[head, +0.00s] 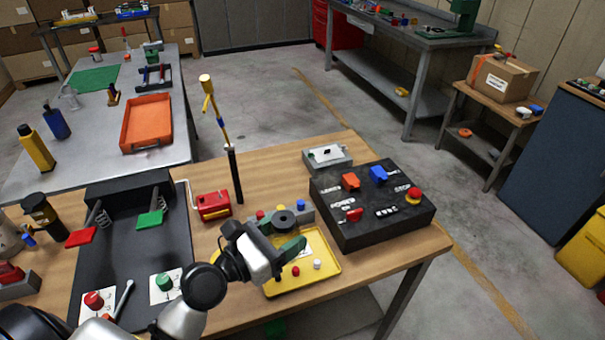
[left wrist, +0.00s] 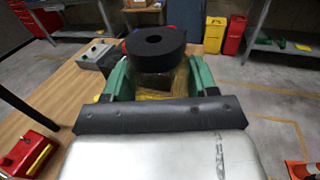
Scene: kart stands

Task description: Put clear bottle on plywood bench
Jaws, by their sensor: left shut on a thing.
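My left gripper (head: 280,240) is shut on the clear bottle. In the left wrist view its green fingers grip the see-through, yellowish body of the bottle (left wrist: 158,84), topped by a wide black disc with a hole (left wrist: 155,42). In the head view the disc (head: 284,217) shows above the yellow tray, and the gripper hides most of the bottle's body. A bench with a plywood-like top (head: 330,149) lies below the gripper. I cannot tell the gap between bottle and bench or tray. My right gripper is not in view.
The yellow tray (head: 327,280) holds small knobs. A black control box (head: 350,228) stands right of it, a grey box (head: 328,157) behind, a red box (head: 213,205) and tall post (head: 234,175) left. A small wooden stand (head: 480,99) holds a carton.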

